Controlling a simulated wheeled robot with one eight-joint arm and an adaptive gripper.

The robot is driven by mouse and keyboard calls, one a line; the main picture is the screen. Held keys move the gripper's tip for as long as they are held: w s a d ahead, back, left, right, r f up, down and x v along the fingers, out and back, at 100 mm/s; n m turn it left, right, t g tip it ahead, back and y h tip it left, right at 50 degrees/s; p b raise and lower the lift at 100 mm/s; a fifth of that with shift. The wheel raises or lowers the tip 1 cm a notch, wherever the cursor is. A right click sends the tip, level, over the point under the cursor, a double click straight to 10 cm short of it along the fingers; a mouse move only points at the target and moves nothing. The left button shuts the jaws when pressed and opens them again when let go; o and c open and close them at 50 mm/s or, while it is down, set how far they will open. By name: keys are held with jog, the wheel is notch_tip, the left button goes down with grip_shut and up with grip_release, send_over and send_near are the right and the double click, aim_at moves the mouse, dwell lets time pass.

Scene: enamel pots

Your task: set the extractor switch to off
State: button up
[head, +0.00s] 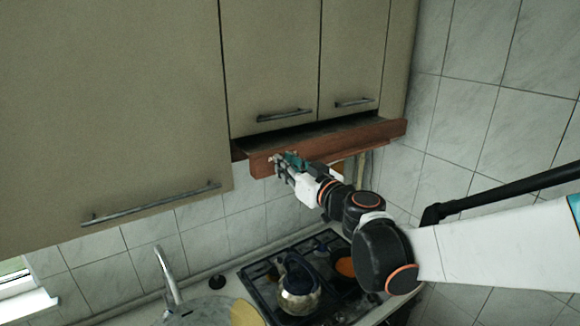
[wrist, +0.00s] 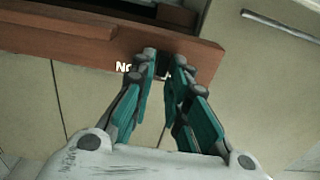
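The extractor hood's reddish-brown wooden front (head: 345,143) runs below the wall cabinets in the head view. It also spans the top of the wrist view (wrist: 60,37). White lettering (wrist: 123,67) shows on it just left of my fingers. A small dark patch (wrist: 164,66) lies between the fingertips; it may be the switch, but its shape and setting cannot be made out. My gripper (head: 283,163) is at the left part of the hood front. In the wrist view its teal fingers (wrist: 165,60) are partly closed with a narrow gap between the tips; contact is unclear.
Cabinet doors with bar handles (head: 285,115) hang just above the hood. A large door (head: 110,120) is at the left. Below are a gas hob (head: 335,297) with a kettle (head: 299,293) and a sink tap (head: 168,272). A tiled wall (head: 500,90) stands at the right.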

jog(key=shift+o, duration=0.4)
jog(key=shift+s+d, duration=0.1)
jog(key=v, duration=1.1)
jog(key=shift+s, duration=0.3)
jog(key=shift+d, duration=0.15)
jog(key=s+d+f+m+g+h+b, duration=0.15)
jog(key=s+f+b, duration=0.35)
jog(key=f+b, duration=0.6)
jog(key=s+d+f+m+g+h+b, duration=0.1)
jog(key=s+d+f+g+h+b, duration=0.4)
jog(key=f, duration=1)
jog(key=s+d+f+m+b, duration=0.1)
jog(key=s+f+b, duration=0.4)
jog(key=f+b, duration=0.75)
jog(key=s+d+f+m+g+h+b, duration=0.1)
jog(key=s+d+f+m+h+b, duration=0.2)
jog(key=f, duration=0.7)
jog(key=s+d+b, duration=0.2)
jog(key=d+b, duration=0.2)
jog(key=shift+f, duration=0.25)
